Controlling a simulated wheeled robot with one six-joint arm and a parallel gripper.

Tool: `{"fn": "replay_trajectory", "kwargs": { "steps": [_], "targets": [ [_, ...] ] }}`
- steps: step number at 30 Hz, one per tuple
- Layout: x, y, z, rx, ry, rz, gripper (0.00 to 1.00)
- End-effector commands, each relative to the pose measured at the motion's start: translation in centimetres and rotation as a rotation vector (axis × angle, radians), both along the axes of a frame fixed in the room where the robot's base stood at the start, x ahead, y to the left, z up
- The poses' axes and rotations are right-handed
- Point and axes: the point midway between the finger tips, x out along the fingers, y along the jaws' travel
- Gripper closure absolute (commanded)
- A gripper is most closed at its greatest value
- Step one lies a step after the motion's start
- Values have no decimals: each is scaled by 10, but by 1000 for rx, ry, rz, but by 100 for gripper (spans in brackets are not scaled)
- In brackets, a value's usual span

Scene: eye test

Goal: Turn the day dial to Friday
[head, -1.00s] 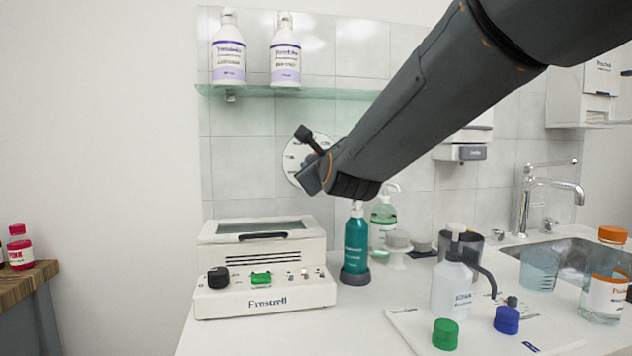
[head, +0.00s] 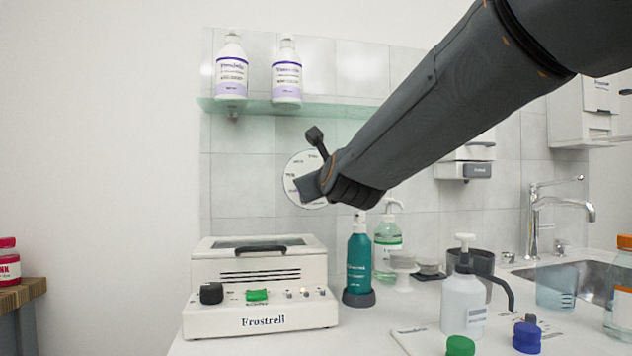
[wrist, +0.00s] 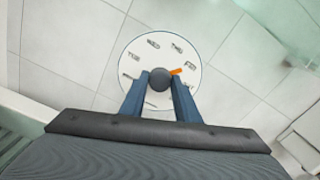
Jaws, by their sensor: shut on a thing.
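The day dial (wrist: 130,88) is a round white disc on the tiled wall, with day names around its rim. WED, THU and FRI read along the top and right in the wrist view; some lower labels are hidden. My gripper (wrist: 159,80) is shut on the dark round knob (wrist: 158,82) at the dial's middle, one finger on each side. An orange pointer (wrist: 176,71) at the knob points up and right, its tip close to FRI; exact alignment is hard to tell at this angle. In the head view the dial (head: 293,168) is partly behind my gripper (head: 308,187).
A glass shelf (head: 350,109) with two white bottles is above the dial. A white Frostrell machine (head: 260,318) and a teal bottle (head: 359,255) stand on the counter below. Pump bottles, caps and a sink (head: 575,265) are to the right. The wall left of the dial is clear.

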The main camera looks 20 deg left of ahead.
Motion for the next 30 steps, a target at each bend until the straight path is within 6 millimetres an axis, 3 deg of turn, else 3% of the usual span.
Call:
{"fn": "replay_trajectory", "kwargs": {
  "steps": [2, 3, 6, 17, 30],
  "targets": [
    [-1, 1, -3, -4, 5, 2, 94],
    [-1, 1, -3, -4, 5, 3, 70],
    [0, 1, -3, -4, 4, 2, 53],
    [-3, -2, 0, -2, 1, 1, 53],
    [-56, -33, 0, -2, 1, 2, 53]
  ]
}}
